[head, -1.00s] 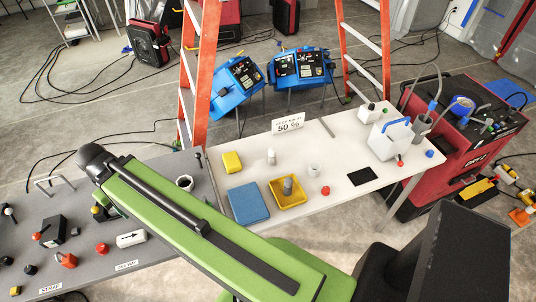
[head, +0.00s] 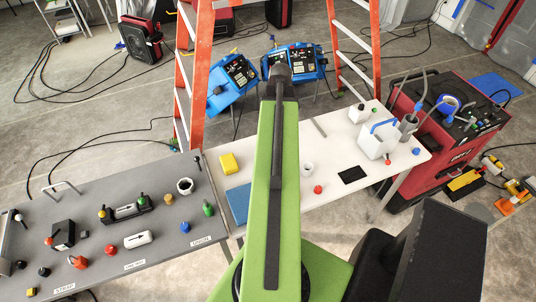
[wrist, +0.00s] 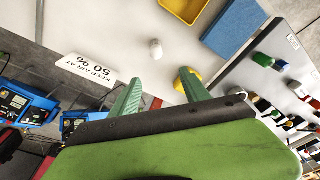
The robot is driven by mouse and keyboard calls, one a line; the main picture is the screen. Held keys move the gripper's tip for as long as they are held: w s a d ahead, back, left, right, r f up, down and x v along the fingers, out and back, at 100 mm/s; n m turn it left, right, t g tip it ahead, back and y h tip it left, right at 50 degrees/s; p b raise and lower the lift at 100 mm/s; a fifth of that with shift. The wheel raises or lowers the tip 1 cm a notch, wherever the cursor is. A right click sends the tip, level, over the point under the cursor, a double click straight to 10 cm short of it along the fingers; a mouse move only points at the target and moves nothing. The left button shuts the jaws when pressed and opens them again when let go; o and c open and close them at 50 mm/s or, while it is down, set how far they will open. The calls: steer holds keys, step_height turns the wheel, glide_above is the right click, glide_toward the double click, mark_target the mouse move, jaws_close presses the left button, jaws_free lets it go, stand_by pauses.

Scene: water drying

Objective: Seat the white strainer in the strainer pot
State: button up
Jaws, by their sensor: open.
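My gripper (wrist: 161,92) is open and empty; its two green fingers show in the wrist view. A small white rounded piece (wrist: 155,49), which looks like the white strainer, stands on the white table (wrist: 110,35) ahead of the gap between the fingers, apart from them. In the head view my arm hides it. I cannot tell for certain which vessel is the strainer pot. A dark-mouthed pot (head: 185,186) stands on the grey table, and a small white cup (head: 307,169) stands on the white table right of my arm.
A yellow tray (wrist: 184,8), a blue pad (wrist: 234,31) and a yellow block (head: 229,163) are on the white table. The grey table (head: 185,226) holds several fittings. An orange ladder (head: 199,70) stands behind.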

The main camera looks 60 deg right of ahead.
steer(key=f+b, duration=1.2)
steer(key=shift+w+d, duration=0.3)
steer(key=f+b, duration=0.1)
steer(key=b, duration=0.1)
steer(key=f+b, duration=0.1)
steer(key=f, duration=0.1)
steer(key=f+b, duration=0.2)
steer(key=shift+w+f+b, duration=0.25)
steer(key=shift+w+b, duration=0.05)
steer(key=shift+b, duration=0.05)
steer(key=shift+a+r, duration=0.1)
steer(key=shift+r, duration=0.1)
jaws_close()
